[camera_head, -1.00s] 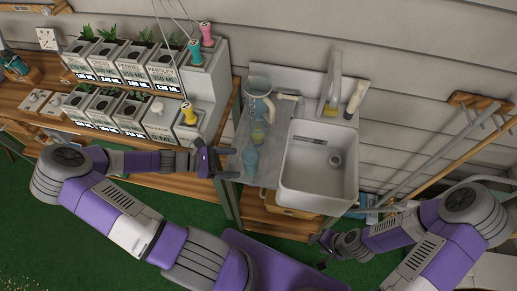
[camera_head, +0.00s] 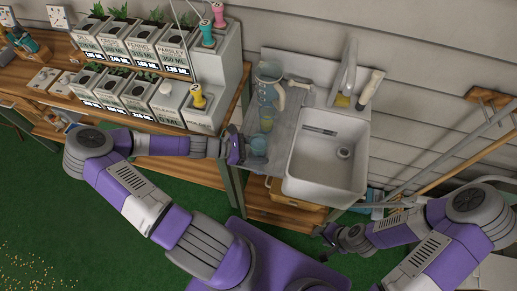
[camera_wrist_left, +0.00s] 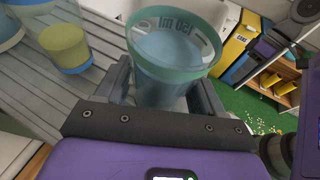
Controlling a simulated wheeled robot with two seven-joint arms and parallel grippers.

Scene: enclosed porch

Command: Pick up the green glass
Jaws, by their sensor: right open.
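A green-tinted clear glass (camera_wrist_left: 175,45) marked 150 ml stands between the fingers of my left gripper (camera_wrist_left: 160,90). In the head view the same glass (camera_head: 257,146) is near the front of the counter left of the sink, right at the left gripper (camera_head: 240,150), which reaches in from the left. The fingers lie on both sides of the glass, low on its body; I cannot tell whether they press on it. My right gripper (camera_head: 328,243) is open and empty, below the sink's front.
A glass with yellow contents (camera_wrist_left: 65,42) stands close behind the green glass; it also shows in the head view (camera_head: 266,121). A clear pitcher (camera_head: 268,85) is farther back. The white sink (camera_head: 325,155) is to the right. Labelled planters (camera_head: 150,70) fill the left bench.

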